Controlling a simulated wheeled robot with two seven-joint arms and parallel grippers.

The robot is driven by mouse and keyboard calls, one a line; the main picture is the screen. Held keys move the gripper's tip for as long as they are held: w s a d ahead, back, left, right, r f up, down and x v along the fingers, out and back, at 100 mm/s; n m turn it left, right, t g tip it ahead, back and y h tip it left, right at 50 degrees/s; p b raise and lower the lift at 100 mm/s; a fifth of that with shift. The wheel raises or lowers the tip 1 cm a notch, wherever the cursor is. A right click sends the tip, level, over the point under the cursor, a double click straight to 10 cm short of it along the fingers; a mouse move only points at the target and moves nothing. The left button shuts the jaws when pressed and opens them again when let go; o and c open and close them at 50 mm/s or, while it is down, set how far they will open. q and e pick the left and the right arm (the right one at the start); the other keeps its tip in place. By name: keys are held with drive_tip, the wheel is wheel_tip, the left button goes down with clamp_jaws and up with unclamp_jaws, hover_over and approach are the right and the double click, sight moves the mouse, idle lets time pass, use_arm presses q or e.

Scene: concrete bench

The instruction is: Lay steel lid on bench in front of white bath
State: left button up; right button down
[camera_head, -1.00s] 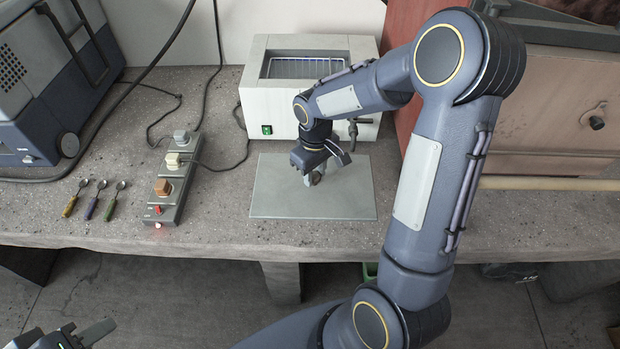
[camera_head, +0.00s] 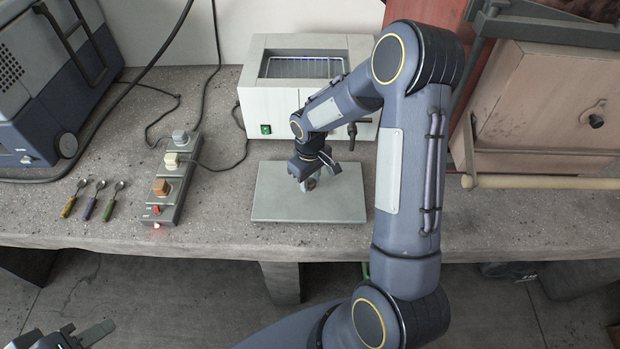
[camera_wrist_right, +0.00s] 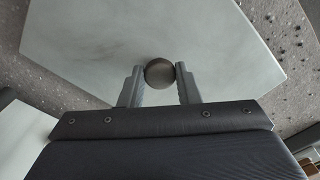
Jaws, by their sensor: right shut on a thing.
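The steel lid (camera_head: 283,206) is a flat grey rectangular plate with a round dark knob. It lies level in front of the white bath (camera_head: 254,105), at or very close to the bench top; I cannot tell for sure that it touches. My right gripper (camera_head: 307,181) points down over the lid and is shut on its knob (camera_wrist_right: 159,72), which shows between the two fingers in the right wrist view. The bath has an open top with a rack inside. My left gripper (camera_head: 66,334) is at the bottom left corner, partly cut off, empty, with its fingers apart.
A power strip (camera_head: 170,187) with plugs and cables lies left of the lid on the concrete bench (camera_head: 110,232). Several small spoons (camera_head: 90,200) lie further left, below a blue-grey case (camera_head: 60,85). A pinkish-brown box (camera_head: 545,105) stands at the right.

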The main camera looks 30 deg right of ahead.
sight(310, 182)
drive_tip(key=c, duration=1.1)
unclamp_jaws()
drive_tip(key=shift+r+p, duration=0.2)
drive_tip(key=shift+p, duration=0.1)
drive_tip(key=s+r+m+t+y, duration=0.1)
drive_tip(key=s+r, duration=0.2)
drive_tip(key=r, duration=0.6)
drive_tip(key=s+r, duration=0.3)
drive_tip(key=r, duration=0.6)
drive_tip(key=s+a+r+m+t+y, duration=0.1)
drive_tip(key=s+a, duration=0.1)
drive_tip(key=s, duration=0.3)
drive_tip(key=s+a+r+m+t+y, duration=0.1)
drive_tip(key=s+a+t, duration=0.1)
drive_tip(key=s, duration=0.3)
drive_tip(key=s+a+r+m+t, duration=0.1)
drive_tip(key=s+a, duration=0.2)
drive_tip(key=s, duration=0.3)
drive_tip(key=shift+a+m+t+y, duration=0.3)
drive_tip(key=shift+a+y, duration=0.1)
